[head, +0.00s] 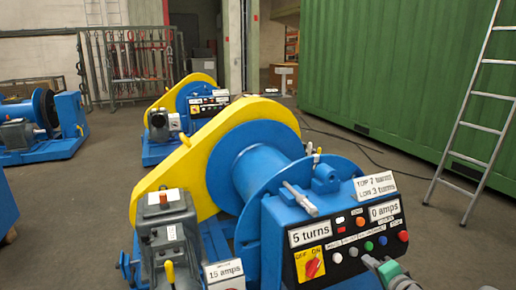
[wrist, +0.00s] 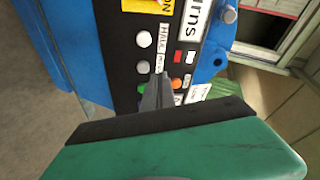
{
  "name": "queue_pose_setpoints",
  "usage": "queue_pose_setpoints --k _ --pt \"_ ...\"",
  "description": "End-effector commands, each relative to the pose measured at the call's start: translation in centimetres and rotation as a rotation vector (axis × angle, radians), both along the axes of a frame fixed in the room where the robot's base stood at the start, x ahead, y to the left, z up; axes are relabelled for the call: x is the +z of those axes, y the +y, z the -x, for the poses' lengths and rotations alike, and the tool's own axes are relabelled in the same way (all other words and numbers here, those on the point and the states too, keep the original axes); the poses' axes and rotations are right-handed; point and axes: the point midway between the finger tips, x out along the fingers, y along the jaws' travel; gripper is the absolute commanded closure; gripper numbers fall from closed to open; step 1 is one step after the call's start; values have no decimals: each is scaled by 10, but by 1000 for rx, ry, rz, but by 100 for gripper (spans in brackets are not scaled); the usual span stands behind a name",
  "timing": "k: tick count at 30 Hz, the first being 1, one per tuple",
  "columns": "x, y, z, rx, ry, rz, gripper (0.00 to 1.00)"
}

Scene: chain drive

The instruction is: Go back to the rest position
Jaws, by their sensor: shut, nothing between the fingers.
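A blue winch with a yellow chain guard (head: 185,155) and a blue drum (head: 262,172) stands in front of me. Its black control panel (head: 345,240) has displays reading "5 turns" and "0 amps", several coloured buttons, and a red knob (head: 312,264) on a yellow OFF/ON plate. My gripper (head: 370,261) is at the lower right of the head view, close to the panel's lower edge. In the wrist view my gripper (wrist: 158,80) is shut and empty, its tips over the button rows; I cannot tell whether they touch. A green button and an orange button (wrist: 176,83) flank the fingers.
A grey motor box (head: 168,235) with a "15 amps" sign (head: 224,272) stands left of the drum. Another similar winch (head: 185,115) stands behind. A ladder (head: 478,125) leans against the green container (head: 400,70) at right. Floor between winch and ladder is clear except for a cable.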

Motion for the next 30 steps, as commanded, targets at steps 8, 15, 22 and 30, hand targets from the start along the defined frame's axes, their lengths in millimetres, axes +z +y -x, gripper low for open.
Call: queue_pose_setpoints --k 8,15,22,30 --pt "114 165 81 528 470 605 100" --pt "171 192 201 753 757 874 100" --pt "169 190 217 774 797 889 100" --pt "169 190 216 772 795 888 100"
